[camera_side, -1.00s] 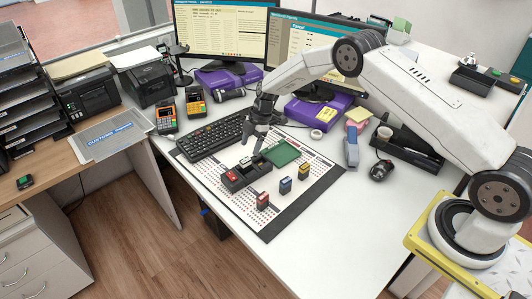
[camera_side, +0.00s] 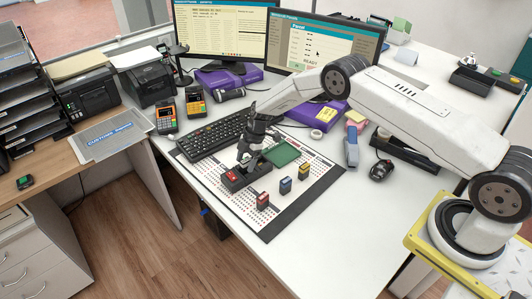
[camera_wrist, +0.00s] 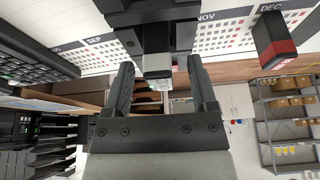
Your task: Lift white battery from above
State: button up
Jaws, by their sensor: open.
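The white battery (camera_wrist: 157,66) sits in the black holder (camera_wrist: 150,14), its pale end showing between my fingers in the wrist view. My gripper (camera_wrist: 161,64) is open, with one finger on each side of the battery and gaps visible. In the side view my gripper (camera_side: 244,153) is low over the black holder (camera_side: 249,183) and mostly hides the white battery.
Red (camera_side: 262,201), blue (camera_side: 286,185) and yellow (camera_side: 304,171) batteries stand right of the holder on the printed calendar mat (camera_side: 270,226). A green board (camera_side: 282,152) lies close behind. A keyboard (camera_side: 213,137) is at the back left.

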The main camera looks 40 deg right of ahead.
jog(key=shift+a+f, duration=0.1)
jog(key=shift+f, duration=0.1)
dwell(0.4)
grip_shut()
